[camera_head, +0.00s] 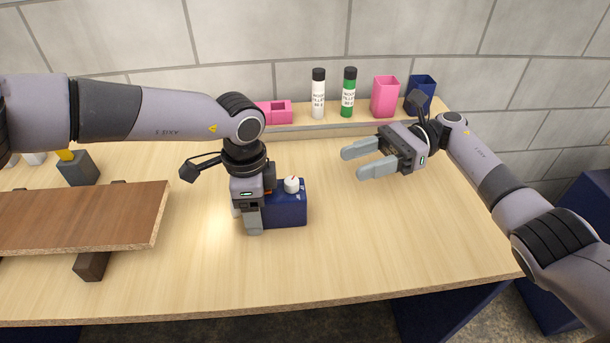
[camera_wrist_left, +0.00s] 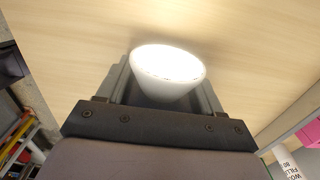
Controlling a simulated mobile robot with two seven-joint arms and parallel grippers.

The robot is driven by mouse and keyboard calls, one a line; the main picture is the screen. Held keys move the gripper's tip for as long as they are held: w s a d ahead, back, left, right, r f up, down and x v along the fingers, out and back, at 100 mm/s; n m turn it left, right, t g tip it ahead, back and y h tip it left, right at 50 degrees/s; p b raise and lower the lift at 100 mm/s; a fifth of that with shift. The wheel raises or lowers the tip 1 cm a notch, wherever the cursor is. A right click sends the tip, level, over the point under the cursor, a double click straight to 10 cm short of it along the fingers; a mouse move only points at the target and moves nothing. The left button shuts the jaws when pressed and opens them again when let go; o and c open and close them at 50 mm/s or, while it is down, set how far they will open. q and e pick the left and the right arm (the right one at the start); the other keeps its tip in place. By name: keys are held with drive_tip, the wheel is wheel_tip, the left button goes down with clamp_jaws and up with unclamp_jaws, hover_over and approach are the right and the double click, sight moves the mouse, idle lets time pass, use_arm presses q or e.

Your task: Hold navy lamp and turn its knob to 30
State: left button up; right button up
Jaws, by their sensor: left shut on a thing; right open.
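The navy lamp (camera_head: 288,214) stands on the table as a navy box with a white knob (camera_head: 291,184) on top. Its white lit shade (camera_wrist_left: 167,75) shows in the left wrist view between my left gripper's fingers, and a bright glow falls on the table left of the lamp. My left gripper (camera_head: 250,222) points down at the lamp's left side and is shut on it; its fingers hide part of the lamp. My right gripper (camera_head: 358,161) is open and empty, to the right of the knob and apart from it. The knob's markings are too small to read.
A brown board (camera_head: 90,215) rests on dark supports at the left. A grey block (camera_head: 78,168) with a yellow top stands behind it. Along the back are a pink box (camera_head: 280,111), white bottle (camera_head: 318,95), green bottle (camera_head: 348,95), pink cup (camera_head: 385,97) and navy cup (camera_head: 423,90). The table's front right is clear.

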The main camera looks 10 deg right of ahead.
sight(292, 184)
drive_tip(key=shift+d+f+t+y, duration=0.3)
drive_tip(key=shift+d+f+y, duration=0.1)
drive_tip(key=shift+f+y, duration=0.1)
drive_tip(key=shift+a, duration=0.1)
drive_tip(key=x, duration=1.1)
drive_tip(key=shift+a+r, duration=0.1)
drive_tip(key=shift+a, duration=0.25)
clamp_jaws()
